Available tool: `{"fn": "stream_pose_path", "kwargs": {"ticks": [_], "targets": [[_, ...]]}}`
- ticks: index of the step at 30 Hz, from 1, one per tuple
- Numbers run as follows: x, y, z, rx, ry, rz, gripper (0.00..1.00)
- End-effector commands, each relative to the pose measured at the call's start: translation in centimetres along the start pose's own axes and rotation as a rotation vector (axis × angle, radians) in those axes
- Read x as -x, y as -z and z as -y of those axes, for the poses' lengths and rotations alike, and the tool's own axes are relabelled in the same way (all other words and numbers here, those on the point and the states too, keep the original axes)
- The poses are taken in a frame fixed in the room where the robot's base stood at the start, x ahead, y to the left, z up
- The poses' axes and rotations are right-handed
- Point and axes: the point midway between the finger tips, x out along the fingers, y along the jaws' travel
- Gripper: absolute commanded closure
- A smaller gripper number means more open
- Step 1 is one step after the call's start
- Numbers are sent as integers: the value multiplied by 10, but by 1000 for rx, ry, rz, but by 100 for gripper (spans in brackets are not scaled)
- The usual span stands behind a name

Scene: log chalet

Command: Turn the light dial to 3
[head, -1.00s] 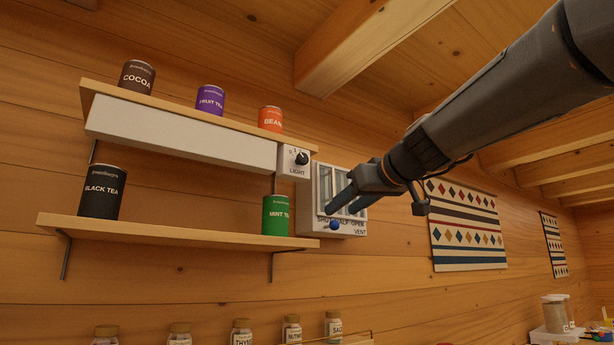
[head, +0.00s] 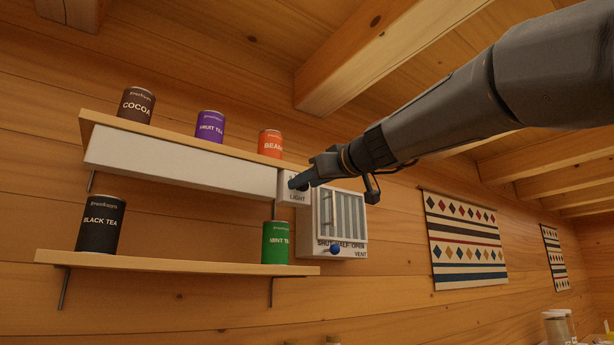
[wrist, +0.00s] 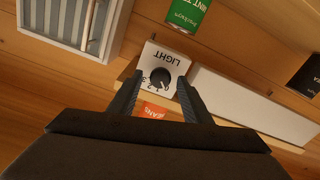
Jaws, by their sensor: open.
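The light dial (wrist: 160,77) is a round black knob on a small white box marked LIGHT (head: 299,198), at the right end of the upper shelf. In the wrist view the box appears upside down, with numerals around the knob; I cannot read its setting surely. My gripper (wrist: 160,82) is open, with one finger on each side of the knob in that view. I cannot tell whether the fingers touch it. In the head view my gripper (head: 301,180) covers the knob. The long white lamp panel (head: 180,160) runs left from the box.
The vent box (head: 345,222) with a blue knob (head: 335,249) is just below right. Cans stand close by: the orange beans can (head: 270,143) on the upper shelf (head: 180,125), the green mint tea can (head: 276,243) on the lower shelf (head: 170,262).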

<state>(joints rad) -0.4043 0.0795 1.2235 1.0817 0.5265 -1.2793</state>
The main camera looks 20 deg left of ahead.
Motion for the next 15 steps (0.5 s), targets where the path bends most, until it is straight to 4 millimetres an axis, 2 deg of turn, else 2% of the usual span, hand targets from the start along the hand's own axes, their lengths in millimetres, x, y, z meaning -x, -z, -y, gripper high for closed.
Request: {"fn": "stream_pose_path", "kwargs": {"ticks": [9,15], "targets": [[-3,-1,0,0,0,1,56],[-3,-1,0,0,1,1,89]]}}
